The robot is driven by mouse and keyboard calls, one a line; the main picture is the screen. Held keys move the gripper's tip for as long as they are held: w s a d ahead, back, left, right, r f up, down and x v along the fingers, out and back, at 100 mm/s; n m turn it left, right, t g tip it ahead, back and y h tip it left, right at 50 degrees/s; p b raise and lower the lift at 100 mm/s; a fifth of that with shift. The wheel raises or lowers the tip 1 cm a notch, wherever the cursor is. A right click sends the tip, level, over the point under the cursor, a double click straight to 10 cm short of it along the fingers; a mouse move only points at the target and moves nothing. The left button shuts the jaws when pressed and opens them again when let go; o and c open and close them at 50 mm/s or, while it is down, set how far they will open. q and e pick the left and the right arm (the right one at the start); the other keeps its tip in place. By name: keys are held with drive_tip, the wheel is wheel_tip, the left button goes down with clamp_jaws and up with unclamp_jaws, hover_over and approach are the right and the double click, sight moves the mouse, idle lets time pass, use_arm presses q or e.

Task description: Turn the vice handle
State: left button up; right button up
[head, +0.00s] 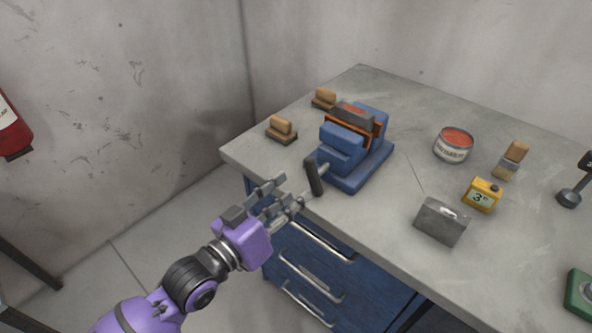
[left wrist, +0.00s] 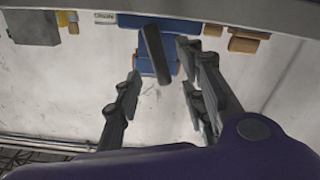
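The blue vice (head: 345,148) stands on the grey workbench and holds an orange-brown and grey piece between its jaws. Its dark vice handle (head: 313,177) is a bar across the end of a short screw and sits tilted near the bench's front edge. My left gripper (head: 286,194) is open and empty, just short of the handle and apart from it. In the left wrist view the handle (left wrist: 155,52) lies beyond the spread fingers (left wrist: 162,88), roughly between their lines, with the blue vice (left wrist: 160,65) behind it. My right gripper is not in view.
The workbench (head: 400,90) has blue drawers (head: 310,265) with metal handles below my left gripper.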

sight(310, 178)
use_arm(q)
drive_tip(key=shift+w+d+r, duration=0.15)
drive_tip(key=shift+w+d, duration=0.15)
drive_tip(key=shift+w, duration=0.05)
drive_tip(key=x, duration=0.6)
drive_tip(key=shift+w+d+p, duration=0.25)
drive_tip(key=shift+p, duration=0.05)
clamp_jaws()
